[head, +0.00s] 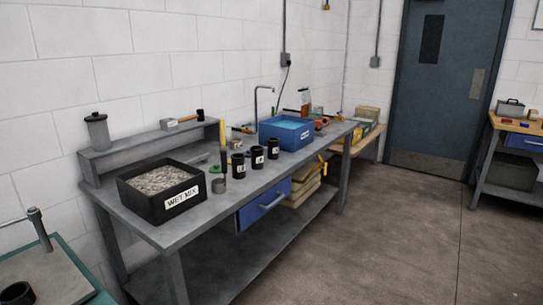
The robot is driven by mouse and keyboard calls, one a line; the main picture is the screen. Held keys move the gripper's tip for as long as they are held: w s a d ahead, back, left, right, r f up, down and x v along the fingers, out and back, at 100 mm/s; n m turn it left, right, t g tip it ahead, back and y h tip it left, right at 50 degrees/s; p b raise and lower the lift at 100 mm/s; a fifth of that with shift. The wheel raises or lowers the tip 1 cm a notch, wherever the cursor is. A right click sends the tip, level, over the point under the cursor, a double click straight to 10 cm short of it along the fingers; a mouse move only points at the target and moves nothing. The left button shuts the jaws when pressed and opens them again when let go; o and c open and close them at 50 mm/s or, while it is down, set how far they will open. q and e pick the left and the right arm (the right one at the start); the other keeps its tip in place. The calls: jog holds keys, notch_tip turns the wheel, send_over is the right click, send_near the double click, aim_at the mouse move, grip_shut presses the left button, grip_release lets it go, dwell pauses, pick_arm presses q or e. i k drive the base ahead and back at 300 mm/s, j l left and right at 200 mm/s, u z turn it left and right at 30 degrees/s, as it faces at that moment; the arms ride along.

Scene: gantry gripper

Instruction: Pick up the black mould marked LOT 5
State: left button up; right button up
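Three black cylindrical moulds stand upright in a row on the grey bench (228,214). They are a left mould (238,160), a middle mould (257,161) and a right mould (273,146). Each has a small white label, too small to read, so I cannot tell which is LOT 5. Another black cylinder (17,293) is at the bottom left, partly cut off by the picture edge, with no readable label. Neither of my grippers is in view.
A black box marked WET MIX (182,200) stands left of the moulds, with a small grey cup (218,186) between. A blue tub (286,133) stands behind them. A blue drawer (264,203) is below. Open floor (390,240) lies right of the bench.

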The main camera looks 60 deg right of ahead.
aim_at(239, 161)
jog(key=k+l, duration=0.1)
jog(key=l, duration=1.35)
jog(key=k+l, duration=0.15)
jog(key=l, duration=0.55)
jog(key=k+l, duration=0.1)
jog(key=l, duration=1.35)
jog(key=k+l, duration=0.15)
jog(key=l, duration=0.6)
jog(key=k+l, duration=0.1)
jog(key=l, duration=0.6)
